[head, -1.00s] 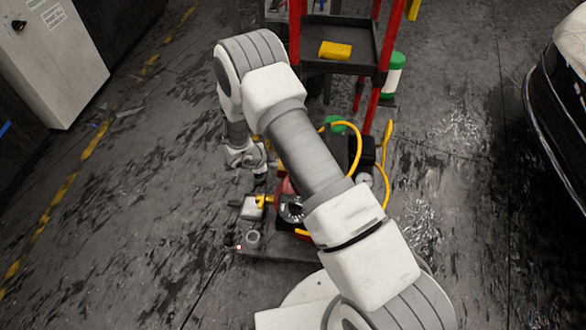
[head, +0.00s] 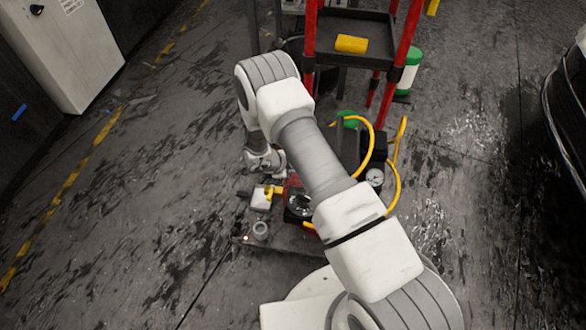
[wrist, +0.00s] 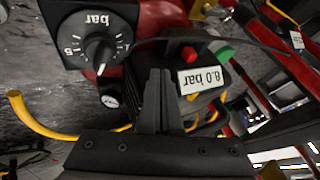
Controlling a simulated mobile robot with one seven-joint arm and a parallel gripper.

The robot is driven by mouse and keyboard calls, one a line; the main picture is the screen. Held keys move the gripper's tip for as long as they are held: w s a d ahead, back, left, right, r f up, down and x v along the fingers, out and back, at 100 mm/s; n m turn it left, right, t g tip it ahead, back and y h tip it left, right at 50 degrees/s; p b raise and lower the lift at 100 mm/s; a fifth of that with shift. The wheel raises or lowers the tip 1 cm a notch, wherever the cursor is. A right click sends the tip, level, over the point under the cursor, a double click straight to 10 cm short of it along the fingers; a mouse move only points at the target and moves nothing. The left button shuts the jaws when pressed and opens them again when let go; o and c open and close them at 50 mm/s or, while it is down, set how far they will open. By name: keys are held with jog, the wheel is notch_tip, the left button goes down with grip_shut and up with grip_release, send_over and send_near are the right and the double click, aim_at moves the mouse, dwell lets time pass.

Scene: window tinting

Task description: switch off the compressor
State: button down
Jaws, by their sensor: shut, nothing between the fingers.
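The compressor (head: 300,205) is mostly behind my arm in the head view, with its red body, yellow hose (head: 400,150) and a round gauge (head: 375,177) showing. In the wrist view, a red button (wrist: 190,55) and a green button (wrist: 221,52) sit side by side above an upside-down "8.0 bar" label (wrist: 202,79). A black pressure knob (wrist: 97,48) is on a panel to the left. My gripper (wrist: 154,75) is shut and empty. Its fingertips are left of and below the red button in the picture; whether they touch anything is unclear.
A red-framed cart (head: 310,45) with a yellow item (head: 351,43) on its tray stands behind the compressor. A green-and-white container (head: 408,72) is beside it. A white cabinet (head: 70,55) is at the upper left, a dark car (head: 570,110) at the right. The left floor is open.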

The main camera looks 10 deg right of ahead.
jog(key=b+x, duration=0.2)
jog(key=x, duration=0.4)
jog(key=shift+f, duration=0.25)
jog(key=w, duration=0.1)
jog(key=w+d+b, duration=0.1)
jog(key=w, duration=0.1)
jog(key=shift+r, duration=0.2)
jog(key=shift+w+r, duration=0.1)
jog(key=shift+w, duration=0.25)
jog(key=w+b, duration=0.1)
jog(key=w+d, duration=0.1)
jog(key=shift+w+b, duration=0.35)
jog(key=shift+b, duration=0.05)
jog(key=shift+w+d, duration=0.15)
jog(key=shift+w, duration=0.25)
jog(key=shift+r, duration=0.1)
